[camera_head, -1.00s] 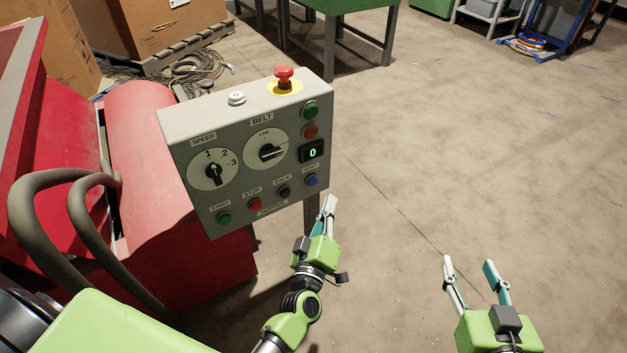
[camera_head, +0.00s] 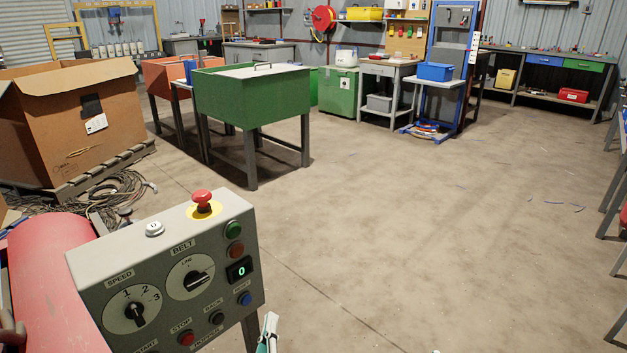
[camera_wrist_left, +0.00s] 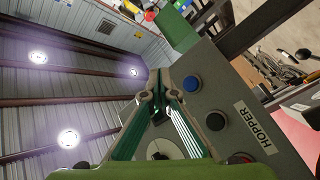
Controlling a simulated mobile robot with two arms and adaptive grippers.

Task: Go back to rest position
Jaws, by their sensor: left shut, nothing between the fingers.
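My left gripper (camera_head: 268,332) shows only by its fingertips at the bottom edge of the head view, just right of the control panel (camera_head: 75,262). In the left wrist view its two teal fingers (camera_wrist_left: 160,80) come together at the tips with nothing between them, close to the panel's button face. The panel carries a red emergency button (camera_head: 203,198), speed and belt dials, and a small display reading 0. My right gripper cannot be made out in the head view.
A red machine (camera_head: 45,275) stands at the lower left. A cardboard box (camera_head: 45,130) and coiled cables (camera_head: 100,190) lie behind it. A green bin table (camera_head: 225,105) stands beyond the panel. Benches line the back wall.

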